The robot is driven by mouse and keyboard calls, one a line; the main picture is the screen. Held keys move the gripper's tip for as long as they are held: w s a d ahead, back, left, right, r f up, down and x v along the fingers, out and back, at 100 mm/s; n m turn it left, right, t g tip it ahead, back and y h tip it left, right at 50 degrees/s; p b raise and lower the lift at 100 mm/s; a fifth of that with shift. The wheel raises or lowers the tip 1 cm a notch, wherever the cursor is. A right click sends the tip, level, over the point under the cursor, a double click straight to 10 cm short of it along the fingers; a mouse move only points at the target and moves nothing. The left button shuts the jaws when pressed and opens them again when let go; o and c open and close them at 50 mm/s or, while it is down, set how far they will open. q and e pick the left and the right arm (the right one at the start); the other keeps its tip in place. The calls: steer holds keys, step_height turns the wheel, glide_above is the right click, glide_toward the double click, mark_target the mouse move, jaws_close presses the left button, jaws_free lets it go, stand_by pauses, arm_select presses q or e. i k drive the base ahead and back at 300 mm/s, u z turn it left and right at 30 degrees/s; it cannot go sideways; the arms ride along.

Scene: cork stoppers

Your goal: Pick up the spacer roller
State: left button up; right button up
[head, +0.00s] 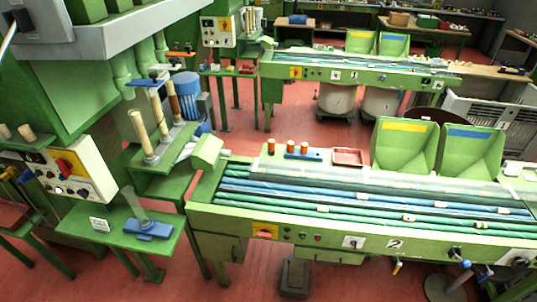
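I cannot tell for sure which object is the spacer roller. Three small orange cylinders stand upright on the far left part of the near green table (225,219); one of them is the left orange cylinder (271,146). Long green and blue rollers (370,211) lie lengthwise in the bed of this table, with small pale pieces on them. A grey cylindrical piece on a blue base (149,229) sits on a small green side stand (112,222). Neither of my grippers is in view.
A large green machine (75,130) with a white control box (70,172) fills the left. Two green bins (403,148) and a red tray (348,157) are at the near table's back. A second similar table (350,72) stands behind.

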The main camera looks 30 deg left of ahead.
mark_target(271, 143)
steer(key=k, duration=0.2)
steer(key=u, duration=1.1)
